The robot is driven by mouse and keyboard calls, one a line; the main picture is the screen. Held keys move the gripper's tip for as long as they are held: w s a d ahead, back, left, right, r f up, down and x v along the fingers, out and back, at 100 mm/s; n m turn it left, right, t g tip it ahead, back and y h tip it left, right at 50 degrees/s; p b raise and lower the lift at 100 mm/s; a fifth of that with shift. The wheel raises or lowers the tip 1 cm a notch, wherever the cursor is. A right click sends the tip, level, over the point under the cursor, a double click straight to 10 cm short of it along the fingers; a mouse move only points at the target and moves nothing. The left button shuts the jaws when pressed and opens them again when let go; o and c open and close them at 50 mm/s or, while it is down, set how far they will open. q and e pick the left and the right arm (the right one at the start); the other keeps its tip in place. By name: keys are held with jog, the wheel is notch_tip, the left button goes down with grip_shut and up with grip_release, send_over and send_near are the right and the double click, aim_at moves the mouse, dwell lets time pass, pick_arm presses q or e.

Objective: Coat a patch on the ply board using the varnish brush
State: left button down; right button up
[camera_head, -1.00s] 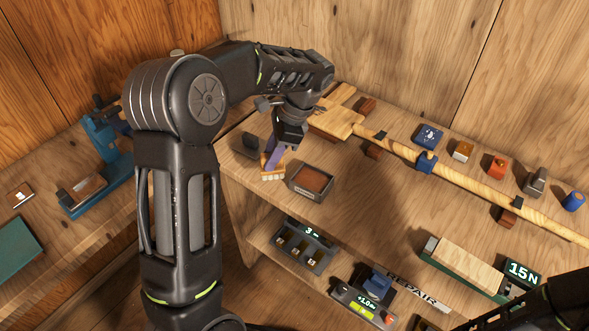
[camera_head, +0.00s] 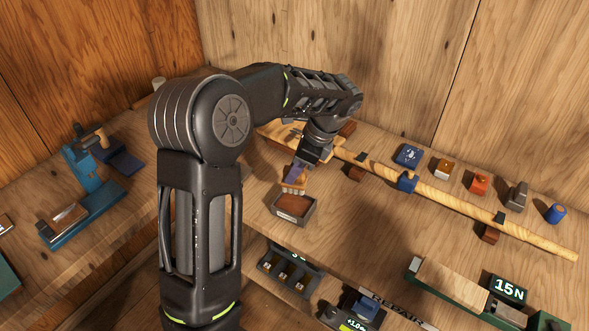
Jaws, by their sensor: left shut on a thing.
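The varnish brush (camera_head: 294,185), with a purple handle and a pale tan head, points down in my left gripper (camera_head: 302,166). The gripper is shut on its handle; my wrist partly hides the fingers. The brush head is over the back part of a small grey tray (camera_head: 283,213) with a brown inside; I cannot tell whether it touches the contents. A pale board (camera_head: 455,290), which looks like the ply board, lies on a green-ended stand at the lower right, well apart from the brush. My right gripper is out of view.
A long wooden rod (camera_head: 460,200) rests on supports behind the tray. Several small blocks line the back wall. A "15 N" display (camera_head: 509,289) stands by the board. A blue clamp device (camera_head: 85,185) is at left. Bench top between tray and board is clear.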

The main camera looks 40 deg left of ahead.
aim_at(294, 189)
pick_arm(q)
jog(key=shift+f+b, duration=2.05)
jog(key=shift+f, duration=0.65)
jog(key=shift+f, duration=0.5)
jog(key=shift+s+f, duration=0.1)
dwell(0.5)
notch_tip(294, 189, up, 7)
jog(key=p, duration=0.6)
dwell(0.9)
